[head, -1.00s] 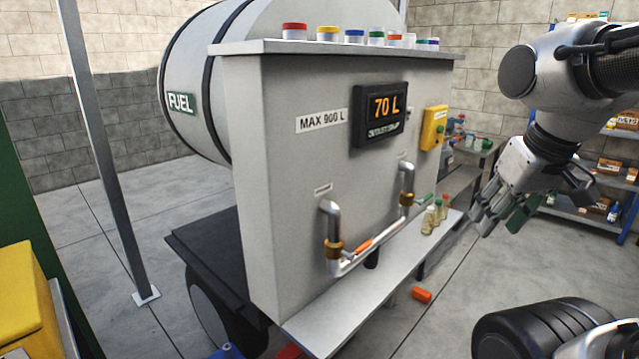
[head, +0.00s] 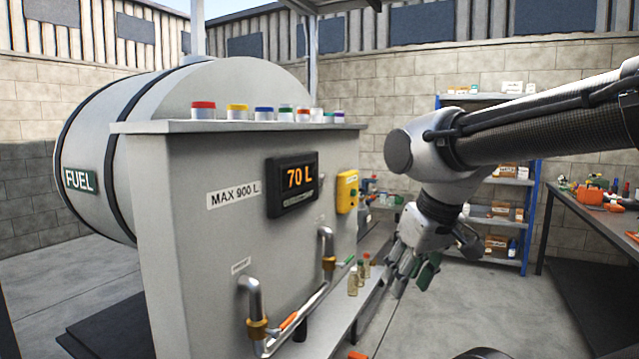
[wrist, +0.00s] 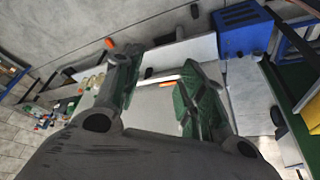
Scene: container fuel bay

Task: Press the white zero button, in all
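The grey fuel panel (head: 200,270) carries a black display (head: 292,184) reading "70 L". To its right is a yellow control box (head: 347,191) with small buttons; I cannot make out which one is the white zero button. My gripper (head: 412,272) hangs to the right of the panel, below and right of the yellow box and apart from it. In the wrist view my gripper (wrist: 160,72) has its two fingers spread apart with nothing between them. The yellow box cannot be made out in the wrist view.
Small bottles (head: 358,274) stand on the ledge below the panel. Pipes (head: 252,300) and an orange-handled valve (head: 289,321) stick out from its front. Coloured caps (head: 203,109) line its top. A shelf rack (head: 531,205) and workbench (head: 585,205) stand right. Open floor lies between.

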